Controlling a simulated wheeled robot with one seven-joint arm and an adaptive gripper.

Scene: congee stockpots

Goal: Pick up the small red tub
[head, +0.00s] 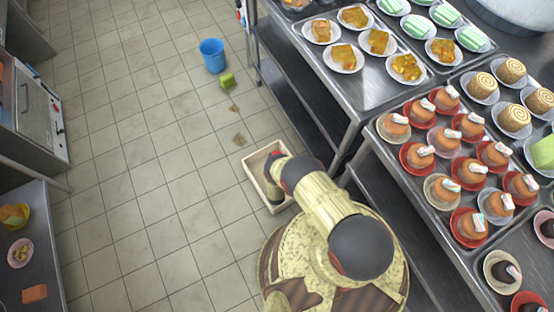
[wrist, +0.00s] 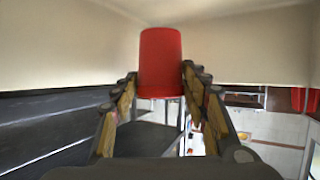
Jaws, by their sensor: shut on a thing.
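The small red tub (wrist: 160,48) is in the wrist view, upper middle, with its narrower end toward the top of the picture. My gripper (wrist: 159,72) has one finger on each side of it and is shut on it. The tub appears held up clear of any surface. In the head view my arm covers the middle right, and I cannot make out the gripper or the tub there.
A shallow wooden box (head: 253,168) lies on the tiled floor, partly behind my arm. Metal tables with plated cakes (head: 419,157) line the right. The floor at left centre is clear.

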